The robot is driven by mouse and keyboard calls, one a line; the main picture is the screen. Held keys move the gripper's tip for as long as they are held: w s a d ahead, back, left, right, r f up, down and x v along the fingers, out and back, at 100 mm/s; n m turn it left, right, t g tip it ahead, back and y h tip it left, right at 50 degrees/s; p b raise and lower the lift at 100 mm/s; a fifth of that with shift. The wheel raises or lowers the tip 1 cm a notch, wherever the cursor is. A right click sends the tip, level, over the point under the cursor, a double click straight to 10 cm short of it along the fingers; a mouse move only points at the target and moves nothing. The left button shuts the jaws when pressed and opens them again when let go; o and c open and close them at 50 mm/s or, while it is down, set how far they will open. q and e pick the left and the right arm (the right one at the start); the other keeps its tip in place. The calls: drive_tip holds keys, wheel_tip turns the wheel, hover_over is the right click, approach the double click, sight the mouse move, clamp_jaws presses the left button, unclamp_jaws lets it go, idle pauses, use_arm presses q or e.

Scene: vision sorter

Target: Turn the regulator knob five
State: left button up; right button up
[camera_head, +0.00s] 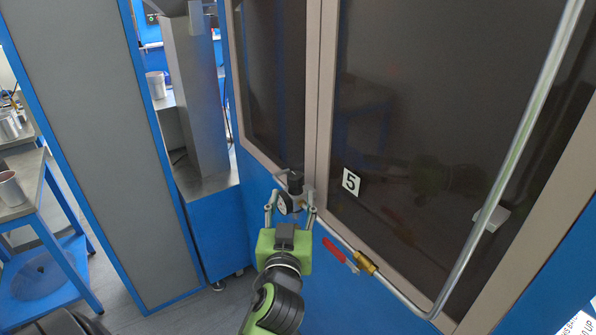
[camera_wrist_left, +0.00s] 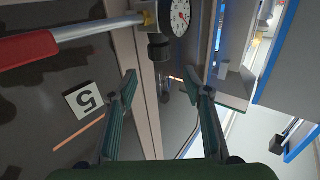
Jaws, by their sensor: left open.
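The regulator has a dark knob (camera_head: 295,181) and a round white-faced gauge (camera_head: 285,204), and sits on a metal pipe at the cabinet's front frame. A white label with a black 5 (camera_head: 351,182) is on the dark panel to its right. My left gripper (camera_head: 290,211) is open, its fingertips on either side of the regulator in the head view. In the left wrist view, the black knob (camera_wrist_left: 158,47) lies past the open fingertips (camera_wrist_left: 160,80), roughly in line with the gap. No contact is clear. The label also shows there, upside down (camera_wrist_left: 84,98).
A red valve lever (camera_head: 334,250) and a brass fitting (camera_head: 365,263) lie on the pipe to the right. The pipe (camera_head: 515,150) rises in front of the dark panel. A blue workbench (camera_head: 55,235) with metal cans stands at the left.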

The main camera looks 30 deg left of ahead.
sight(295, 181)
use_arm(q)
drive_tip(key=p+x, duration=0.2)
drive_tip(key=x, duration=0.7)
drive_tip(key=shift+w+p, duration=0.2)
drive_tip(key=shift+p, duration=0.1)
drive_tip(key=shift+w+a, duration=0.25)
drive_tip(key=shift+w, duration=0.05)
drive_tip(key=shift+f, duration=0.1)
drive_tip(key=c, duration=1.1)
